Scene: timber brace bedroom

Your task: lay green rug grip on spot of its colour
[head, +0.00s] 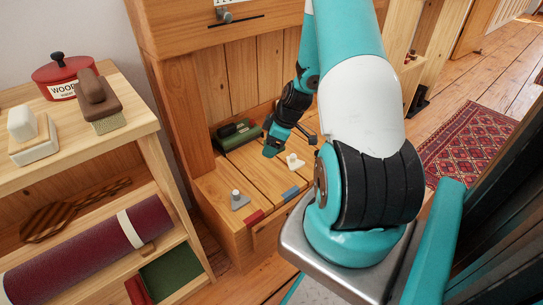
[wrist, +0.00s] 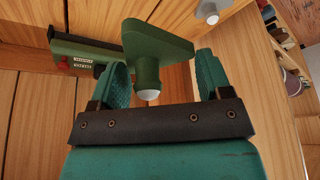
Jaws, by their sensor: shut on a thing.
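The green rug grip (wrist: 150,48) has a flat wedge-like plate and a knob with a white tip. My gripper (wrist: 165,72) is shut on its knob, with a finger on each side, in the wrist view. In the head view my gripper (head: 272,146) is over the planked wooden bench, and I cannot make out the green grip there. A red patch (head: 255,217) and a blue patch (head: 290,194) mark the bench's front edge. I cannot see a green patch; my arm hides part of that edge.
A grey grip (head: 237,201) and a white grip (head: 293,161) stand on the bench. A dark green case (head: 237,133) lies at its back, also in the wrist view (wrist: 88,52). A wooden shelf (head: 150,110) with brushes and a rolled mat stands left.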

